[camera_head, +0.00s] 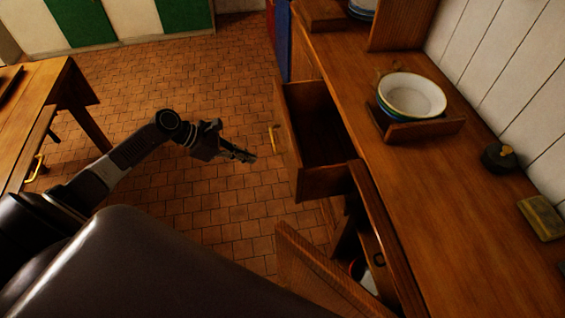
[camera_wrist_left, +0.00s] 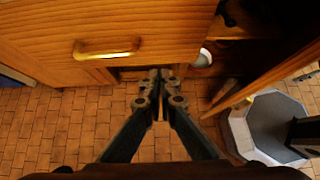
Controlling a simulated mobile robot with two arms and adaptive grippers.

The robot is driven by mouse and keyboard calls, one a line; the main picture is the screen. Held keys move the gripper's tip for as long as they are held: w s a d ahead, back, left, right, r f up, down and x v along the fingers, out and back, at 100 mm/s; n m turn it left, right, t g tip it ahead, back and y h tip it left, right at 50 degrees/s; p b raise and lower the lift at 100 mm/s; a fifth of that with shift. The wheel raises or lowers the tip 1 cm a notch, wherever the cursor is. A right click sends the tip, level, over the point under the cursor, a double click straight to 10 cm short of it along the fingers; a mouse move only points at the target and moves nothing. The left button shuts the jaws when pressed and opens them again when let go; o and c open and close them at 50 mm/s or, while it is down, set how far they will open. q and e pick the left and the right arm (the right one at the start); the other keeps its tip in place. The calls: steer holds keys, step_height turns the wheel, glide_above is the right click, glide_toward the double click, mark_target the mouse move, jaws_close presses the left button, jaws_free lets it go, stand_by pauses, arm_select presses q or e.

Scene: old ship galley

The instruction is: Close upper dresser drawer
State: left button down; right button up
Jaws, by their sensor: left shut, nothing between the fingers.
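The upper dresser drawer (camera_head: 322,135) is pulled out from the wooden dresser (camera_head: 440,220), and its inside looks empty in the head view. Its front carries a brass handle (camera_head: 271,138). My left gripper (camera_head: 252,158) is shut and empty, a little to the left of the drawer front and apart from it. In the left wrist view, the shut fingers (camera_wrist_left: 160,75) show below the drawer front (camera_wrist_left: 150,30) and its brass handle (camera_wrist_left: 105,50). My right gripper is not in view.
A dresser door (camera_head: 315,270) stands open below the drawer, with a pale item (camera_head: 361,272) inside. Stacked bowls (camera_head: 411,95) sit in a wooden holder on the dresser top. A wooden table (camera_head: 40,95) stands at the left. The tiled floor (camera_head: 185,80) between is clear.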

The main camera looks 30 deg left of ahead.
arm_select(q)
steer(key=b+x, duration=0.3)
steer(key=d+r+b+x, duration=0.1)
steer(key=b+x, duration=0.2)
steer(key=x, duration=0.1)
steer(key=w+r+b+x, duration=0.1)
steer(key=b+x, duration=0.2)
steer(key=x, duration=0.1)
steer(key=shift+w+d, duration=0.15)
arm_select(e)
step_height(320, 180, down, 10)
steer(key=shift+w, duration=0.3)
